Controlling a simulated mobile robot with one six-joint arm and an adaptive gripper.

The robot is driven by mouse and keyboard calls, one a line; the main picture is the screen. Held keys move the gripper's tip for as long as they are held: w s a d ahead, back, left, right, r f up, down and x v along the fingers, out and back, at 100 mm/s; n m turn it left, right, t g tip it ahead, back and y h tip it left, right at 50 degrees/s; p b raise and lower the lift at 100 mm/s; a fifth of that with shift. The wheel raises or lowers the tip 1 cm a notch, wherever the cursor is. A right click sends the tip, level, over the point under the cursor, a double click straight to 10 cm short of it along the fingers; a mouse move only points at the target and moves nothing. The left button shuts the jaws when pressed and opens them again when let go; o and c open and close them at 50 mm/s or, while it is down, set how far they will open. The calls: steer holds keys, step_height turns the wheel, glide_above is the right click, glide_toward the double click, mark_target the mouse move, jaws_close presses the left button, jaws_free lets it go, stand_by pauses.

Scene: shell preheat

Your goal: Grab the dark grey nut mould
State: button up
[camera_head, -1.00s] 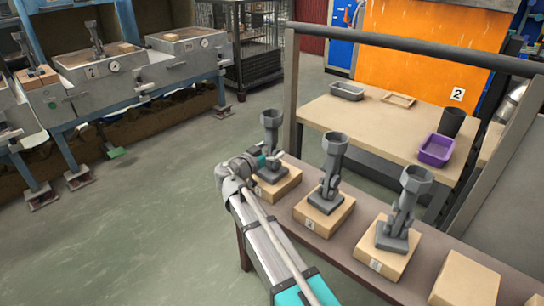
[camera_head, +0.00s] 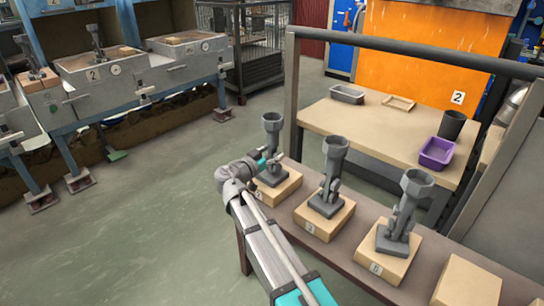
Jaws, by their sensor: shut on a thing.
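Dark grey moulds with funnel tops stand upright on tan blocks along the bench at lower right. The leftmost mould (camera_head: 272,124) stands on its numbered block (camera_head: 279,190). My gripper (camera_head: 268,161) is at this mould's left side, shut on it at stem height, below the funnel. The fingertips are small and partly hidden by my wrist. A second mould (camera_head: 335,148) and a third mould (camera_head: 417,184) stand on their own blocks to the right, apart from my gripper. The frames do not show which shape each mould makes.
A bare block (camera_head: 467,281) lies further right on the bench (camera_head: 362,283). Behind, a table (camera_head: 385,124) holds a grey tray (camera_head: 347,94), a purple tray (camera_head: 437,152) and a black cup (camera_head: 452,124). A dark rail (camera_head: 410,48) runs above it. Open floor (camera_head: 165,215) lies left.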

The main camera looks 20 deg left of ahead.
mark_target(269, 147)
steer(key=shift+r, duration=0.15)
step_height(269, 147, up, 3)
steer(key=p, duration=0.3)
steer(key=s+d+r+p, duration=0.7)
steer(key=s+r+p, duration=0.2)
steer(key=s, duration=0.3)
steer(key=shift+d+r+p, duration=0.15)
steer(key=shift+r+p, duration=0.2)
steer(key=shift+p, duration=0.15)
